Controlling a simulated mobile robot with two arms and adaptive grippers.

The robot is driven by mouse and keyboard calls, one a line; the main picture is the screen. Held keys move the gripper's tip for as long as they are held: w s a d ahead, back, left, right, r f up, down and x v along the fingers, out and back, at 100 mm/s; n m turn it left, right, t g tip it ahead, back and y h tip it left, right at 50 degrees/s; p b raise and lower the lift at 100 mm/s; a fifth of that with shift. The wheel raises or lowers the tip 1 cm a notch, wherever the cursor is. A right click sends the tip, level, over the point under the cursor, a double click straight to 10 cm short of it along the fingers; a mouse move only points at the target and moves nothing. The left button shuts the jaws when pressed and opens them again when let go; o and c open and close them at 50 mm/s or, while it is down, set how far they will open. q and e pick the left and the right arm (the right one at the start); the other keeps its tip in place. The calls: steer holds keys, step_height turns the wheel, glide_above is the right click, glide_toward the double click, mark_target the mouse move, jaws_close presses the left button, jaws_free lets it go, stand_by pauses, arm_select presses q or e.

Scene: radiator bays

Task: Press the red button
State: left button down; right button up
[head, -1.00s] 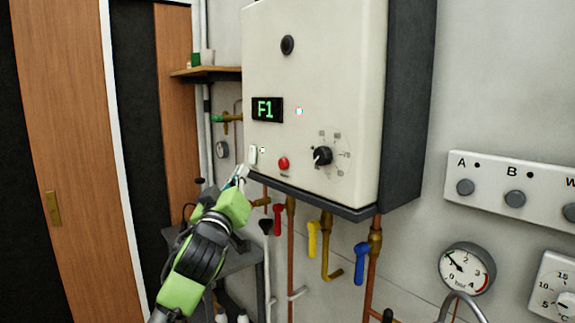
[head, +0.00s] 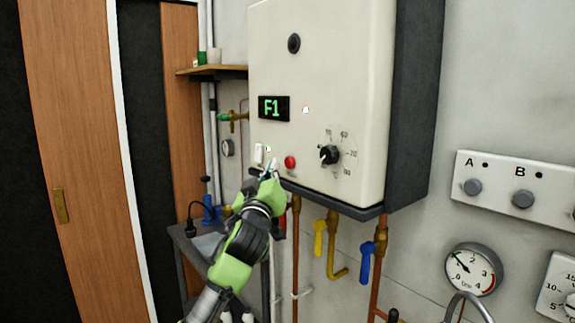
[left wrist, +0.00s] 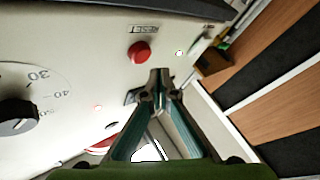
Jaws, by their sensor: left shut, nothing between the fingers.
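The red button (head: 290,162) sits low on the front of the white boiler (head: 335,60), left of the black dial (head: 329,155). In the left wrist view the red button (left wrist: 139,51) shows just above and left of the fingertips. My left gripper (head: 270,166) is shut and empty, its tips just left of the button and slightly below it. In the left wrist view the closed tips of my left gripper (left wrist: 158,80) look close to the boiler face but apart from the button. My right gripper is not in view.
A white switch (head: 259,154) sits left of the button. Below the boiler hang pipes with a yellow valve handle (head: 319,238) and a blue one (head: 366,264). A grey side table (head: 187,252) stands behind my left arm. A control panel (head: 510,185) is on the right wall.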

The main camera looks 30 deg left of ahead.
arm_select(q)
steer(key=shift+w+d, duration=0.3)
steer(key=shift+w, duration=0.2)
stand_by(1.1)
steer(key=shift+w+d, duration=0.15)
steer(key=shift+w, duration=0.25)
steer(key=shift+w+d+r+b, duration=0.15)
steer(key=shift+w+b, duration=0.15)
steer(key=shift+w, duration=0.15)
stand_by(0.7)
steer(key=shift+s, duration=0.1)
stand_by(0.3)
steer(key=shift+s+a, duration=0.3)
steer(key=shift+s, duration=0.45)
